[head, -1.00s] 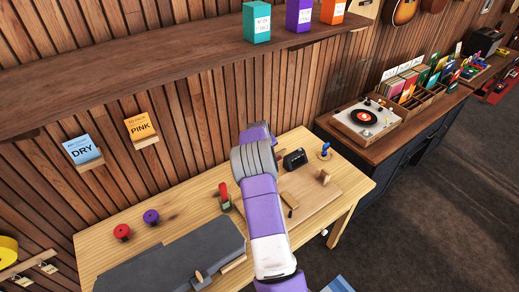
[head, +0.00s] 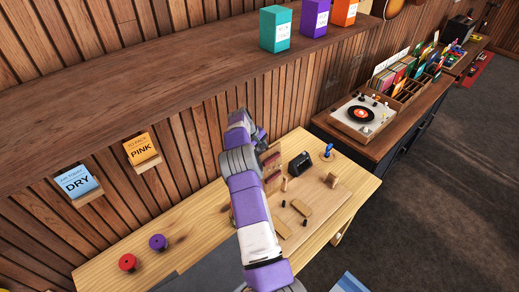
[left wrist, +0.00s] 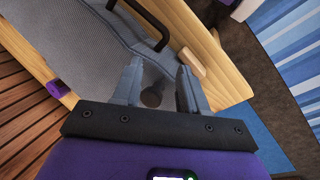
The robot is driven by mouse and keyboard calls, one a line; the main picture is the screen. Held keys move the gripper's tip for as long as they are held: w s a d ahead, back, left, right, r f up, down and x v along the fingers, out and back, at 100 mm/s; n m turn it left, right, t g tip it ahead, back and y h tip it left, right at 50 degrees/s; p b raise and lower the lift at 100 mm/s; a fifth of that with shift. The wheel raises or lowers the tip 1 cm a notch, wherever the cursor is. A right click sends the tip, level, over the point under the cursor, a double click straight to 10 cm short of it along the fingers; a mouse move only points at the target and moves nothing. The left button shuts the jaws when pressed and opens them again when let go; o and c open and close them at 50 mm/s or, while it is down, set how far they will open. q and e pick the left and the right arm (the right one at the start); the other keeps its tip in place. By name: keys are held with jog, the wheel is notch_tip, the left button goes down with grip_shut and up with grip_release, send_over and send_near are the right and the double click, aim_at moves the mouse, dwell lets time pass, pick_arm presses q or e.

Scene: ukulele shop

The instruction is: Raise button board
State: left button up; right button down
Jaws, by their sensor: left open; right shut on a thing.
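The button board seems to be the small panel with dark red strips (head: 271,164), partly hidden behind my right arm, at the back of the wooden worktable. My right gripper (head: 262,147) is beside its upper edge, shut on it as far as I can see; the fingertips are mostly hidden by the arm. My left gripper (left wrist: 157,88) shows in the left wrist view, open, above a grey surface, with a small dark round knob (left wrist: 151,97) seen between its fingers. It is out of the head view.
A flat wooden board (head: 325,200) with blocks and pegs lies to the right, by a black device (head: 300,163). Red (head: 127,262) and purple (head: 158,242) spools stand at left. A shelf (head: 160,78) overhangs the table's back.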

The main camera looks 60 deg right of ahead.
jog(key=c, duration=0.8)
grip_release()
jog(key=shift+s, duration=0.1)
jog(key=b+v, duration=0.1)
jog(key=v, duration=0.6)
jog(key=shift+r, duration=0.25)
